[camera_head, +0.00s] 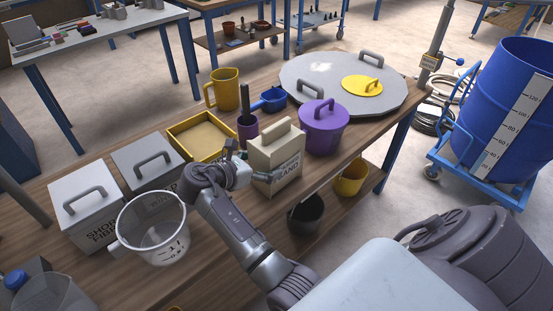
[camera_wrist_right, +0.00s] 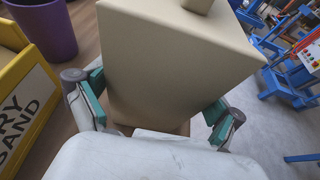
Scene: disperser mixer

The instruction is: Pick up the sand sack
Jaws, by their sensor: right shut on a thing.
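The sand sack (camera_head: 275,163) is a beige, box-like sack with a handle on top and a label reading SAND. It is upright at the front part of the wooden workbench. My right gripper (camera_head: 247,165) is shut on it, with a finger at either side of its body. In the right wrist view the sack (camera_wrist_right: 175,60) fills the middle between the teal-padded fingers of the gripper (camera_wrist_right: 158,108). I cannot tell whether its base touches the bench. My left gripper is not in view.
On the workbench (camera_head: 222,250), a purple lidded pot (camera_head: 322,132) stands close right of the sack. A yellow tray (camera_head: 203,137), a purple cup (camera_head: 247,128), grey boxes (camera_head: 85,208) and a clear measuring bucket (camera_head: 152,232) stand left. A large grey lid (camera_head: 310,72) lies behind.

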